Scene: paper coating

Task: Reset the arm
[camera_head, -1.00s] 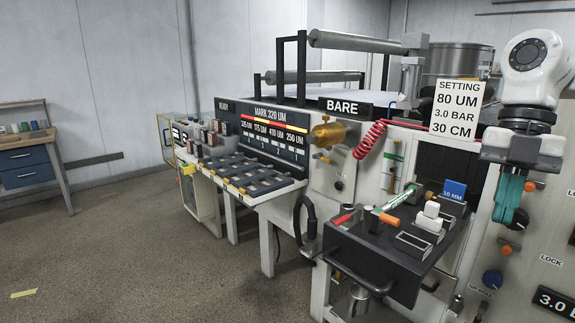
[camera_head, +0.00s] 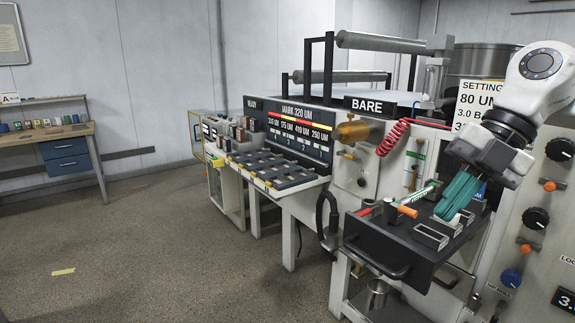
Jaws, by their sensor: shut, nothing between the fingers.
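My gripper (camera_head: 446,211), with teal fingers, is at the right of the head view. It is shut with nothing seen between the fingers. It points down and to the left, tilted, in front of or above the dark shelf (camera_head: 382,256) on the machine's front; I cannot tell whether it touches anything there. My white arm comes in from the upper right and covers part of the setting sign (camera_head: 474,97).
The shelf carries a green-and-white tool with an orange end (camera_head: 407,211) and dark-rimmed holders (camera_head: 430,237), close to my fingers. Control knobs (camera_head: 536,218) are right of my gripper. A workbench (camera_head: 45,137) stands far left.

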